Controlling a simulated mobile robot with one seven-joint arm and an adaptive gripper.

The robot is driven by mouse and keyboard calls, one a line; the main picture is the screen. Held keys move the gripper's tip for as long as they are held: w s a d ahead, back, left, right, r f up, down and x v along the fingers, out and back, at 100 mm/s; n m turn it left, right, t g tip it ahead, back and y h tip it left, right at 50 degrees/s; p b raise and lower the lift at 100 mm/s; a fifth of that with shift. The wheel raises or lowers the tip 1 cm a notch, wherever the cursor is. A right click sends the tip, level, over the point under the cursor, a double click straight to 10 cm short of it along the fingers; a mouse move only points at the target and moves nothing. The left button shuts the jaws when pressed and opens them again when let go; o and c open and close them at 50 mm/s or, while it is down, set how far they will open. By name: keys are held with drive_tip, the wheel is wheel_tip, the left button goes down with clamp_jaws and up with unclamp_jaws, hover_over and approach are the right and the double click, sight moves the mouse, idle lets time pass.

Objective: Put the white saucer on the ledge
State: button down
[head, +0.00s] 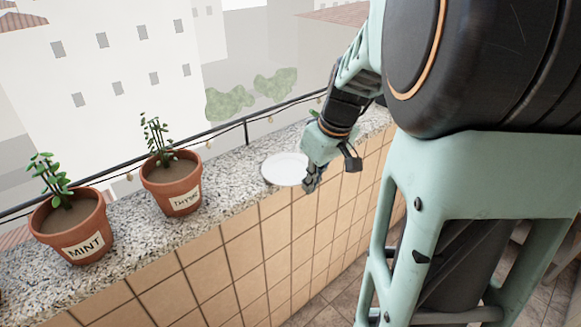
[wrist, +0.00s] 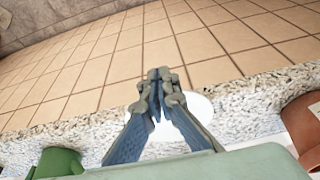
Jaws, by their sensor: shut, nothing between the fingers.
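The white saucer (head: 284,169) lies flat on the speckled stone ledge (head: 232,181), right of the thyme pot in the head view. My gripper (head: 309,187) is shut and empty, at the right side of the saucer near the ledge's front edge. In the wrist view my gripper (wrist: 158,76) is closed, its fingertips together against the tiled wall behind. The saucer (wrist: 197,106) shows partly behind the fingers, with much of it hidden by them. I cannot tell whether the fingers touch the saucer.
A mint pot (head: 70,228) and a thyme pot (head: 172,184) stand on the ledge to the left. A black railing (head: 229,135) with a string of lights runs behind. The tiled wall (head: 235,256) drops below the ledge. A green thing (wrist: 60,163) shows at the wrist view's lower left.

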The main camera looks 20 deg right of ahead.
sight(301, 179)
idle(0.4)
drive_tip(key=shift+w+a, duration=0.25)
drive_tip(key=shift+w, duration=0.5)
drive_tip(key=shift+w+a, duration=0.25)
drive_tip(key=shift+w, duration=0.5)
drive_tip(key=shift+s, duration=0.15)
